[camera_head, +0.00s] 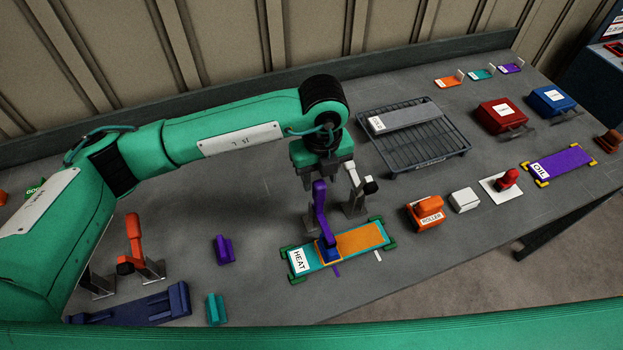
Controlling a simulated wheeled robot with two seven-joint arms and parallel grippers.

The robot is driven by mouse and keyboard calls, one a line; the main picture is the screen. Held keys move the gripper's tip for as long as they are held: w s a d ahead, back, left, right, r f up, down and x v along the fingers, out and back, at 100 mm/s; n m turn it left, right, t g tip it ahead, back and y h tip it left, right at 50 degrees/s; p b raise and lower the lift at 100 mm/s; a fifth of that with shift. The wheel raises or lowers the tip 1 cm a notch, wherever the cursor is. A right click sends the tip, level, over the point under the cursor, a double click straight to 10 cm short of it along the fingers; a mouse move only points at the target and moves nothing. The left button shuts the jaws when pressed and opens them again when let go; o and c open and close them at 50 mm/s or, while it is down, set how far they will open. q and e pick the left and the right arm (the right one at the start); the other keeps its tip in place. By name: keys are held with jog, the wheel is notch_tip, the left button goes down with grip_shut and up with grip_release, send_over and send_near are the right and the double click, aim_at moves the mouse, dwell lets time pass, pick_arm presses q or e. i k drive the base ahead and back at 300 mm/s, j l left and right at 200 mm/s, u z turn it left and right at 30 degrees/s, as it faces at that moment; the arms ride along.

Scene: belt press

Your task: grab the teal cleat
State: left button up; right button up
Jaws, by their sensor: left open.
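The teal cleat (216,308) is a small block lying on the bench near its front edge at the lower left. It stands just right of a dark blue long fixture and is apart from it. My left gripper (322,178) is open, pointing down above the upright purple lever at the orange and teal HEAT plate. My right gripper is not in view.
A purple cleat (224,249) lies behind the teal one. The dark blue fixture (150,305) and an orange-handled clamp (135,240) stand to its left. The HEAT plate (358,243) lies to its right. Bare bench separates the cleat from the plate.

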aim_at(215, 306)
jog(key=k, duration=1.5)
